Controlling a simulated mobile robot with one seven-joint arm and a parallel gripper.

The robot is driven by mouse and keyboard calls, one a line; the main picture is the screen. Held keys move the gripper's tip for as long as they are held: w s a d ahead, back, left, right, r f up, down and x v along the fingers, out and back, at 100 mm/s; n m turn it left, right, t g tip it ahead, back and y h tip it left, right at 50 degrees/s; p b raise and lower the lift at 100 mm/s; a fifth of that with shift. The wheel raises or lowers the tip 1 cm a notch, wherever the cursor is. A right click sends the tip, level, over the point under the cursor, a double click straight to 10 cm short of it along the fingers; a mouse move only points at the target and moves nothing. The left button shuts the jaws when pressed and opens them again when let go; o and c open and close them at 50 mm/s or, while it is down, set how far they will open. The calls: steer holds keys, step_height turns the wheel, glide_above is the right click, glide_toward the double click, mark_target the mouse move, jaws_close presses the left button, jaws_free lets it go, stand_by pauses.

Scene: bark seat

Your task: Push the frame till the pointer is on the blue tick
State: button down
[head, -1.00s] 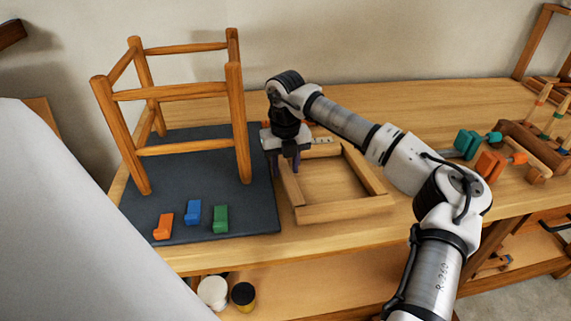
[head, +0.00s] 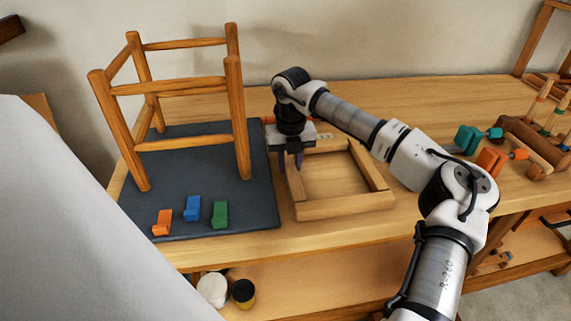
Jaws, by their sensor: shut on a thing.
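The flat wooden frame (head: 345,206) of four rails lies on the bench right of the dark mat. My gripper (head: 290,162) points down at the back end of its left rail (head: 296,190). It is shut on that rail, with dark fingers showing low at its edges. A small pale piece with dark marks (head: 325,136) shows behind the frame, just right of my gripper. I cannot make out a pointer or a blue tick; my gripper and arm cover part of the frame's back side.
A wooden stool frame (head: 190,143) stands on the dark mat (head: 250,215), with orange (head: 162,222), blue (head: 192,208) and green (head: 220,212) blocks in front. Teal (head: 468,138) and orange (head: 492,160) clamps lie at right. Bench in front of the flat frame is clear.

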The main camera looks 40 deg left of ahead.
mark_target(291, 165)
steer(key=c, duration=1.4)
jaws_free()
steer(key=shift+r, duration=0.1)
step_height(291, 165, up, 14)
steer(key=b, duration=0.1)
steer(key=shift+b, duration=0.35)
steer(key=shift+w+d, duration=0.1)
